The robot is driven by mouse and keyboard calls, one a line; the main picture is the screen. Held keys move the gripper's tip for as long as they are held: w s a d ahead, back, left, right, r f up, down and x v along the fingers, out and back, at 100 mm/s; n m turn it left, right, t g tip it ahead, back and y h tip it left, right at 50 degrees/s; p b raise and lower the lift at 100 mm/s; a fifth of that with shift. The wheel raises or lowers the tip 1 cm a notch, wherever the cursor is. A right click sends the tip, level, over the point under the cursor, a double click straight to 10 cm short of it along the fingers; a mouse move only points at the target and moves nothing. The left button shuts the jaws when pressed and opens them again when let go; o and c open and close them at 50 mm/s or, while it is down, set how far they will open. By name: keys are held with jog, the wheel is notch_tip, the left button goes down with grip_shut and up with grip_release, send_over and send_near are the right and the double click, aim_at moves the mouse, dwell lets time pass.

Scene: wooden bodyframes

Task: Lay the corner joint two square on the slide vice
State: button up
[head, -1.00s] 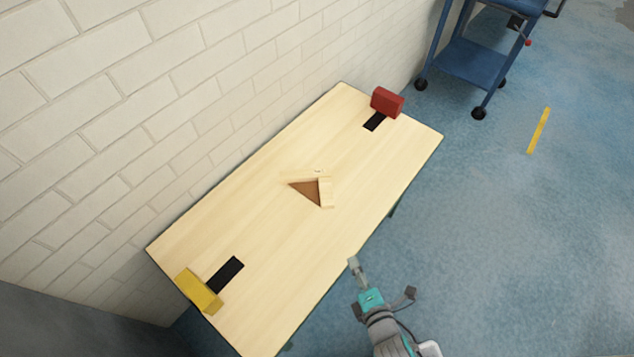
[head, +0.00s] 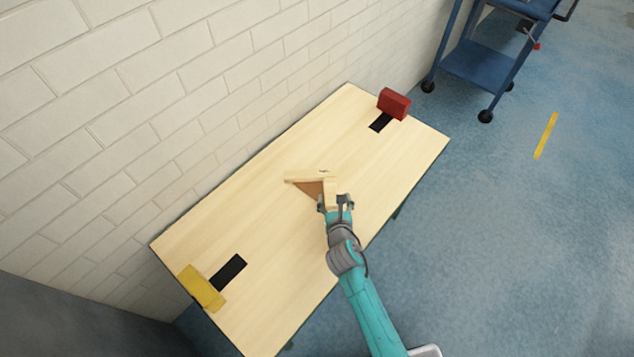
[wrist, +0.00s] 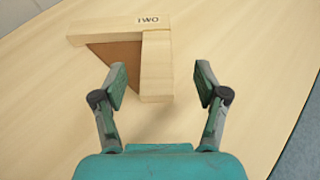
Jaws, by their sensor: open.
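The corner joint (head: 305,179) lies on the light wooden bench. It has two pale wooden arms at a right angle and a brown triangular panel between them. In the wrist view the corner joint (wrist: 157,75) bears the word "TWO", seen upside down, near its corner. My gripper (head: 336,204) is open and empty, at the near end of one arm. In the wrist view my gripper (wrist: 159,84) has a finger on each side of that arm, with gaps showing. Which bench fitting is the slide vice is not marked.
The bench (head: 270,220) carries a red block (head: 394,103) beside a black strip (head: 381,122) at its far end. A yellow block (head: 201,288) and black strip (head: 228,272) are at the near end. A brick wall runs behind; a blue cart (head: 475,62) stands beyond.

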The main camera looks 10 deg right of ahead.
aim_at(330, 187)
jog(key=shift+a+x, duration=0.1)
jog(key=shift+x, duration=1.7)
jog(key=shift+a+x, duration=0.15)
jog(key=shift+x, duration=1.6)
jog(key=shift+f, duration=0.2)
jog(key=c, duration=1.3)
grip_shut()
jog(key=shift+r, duration=0.2)
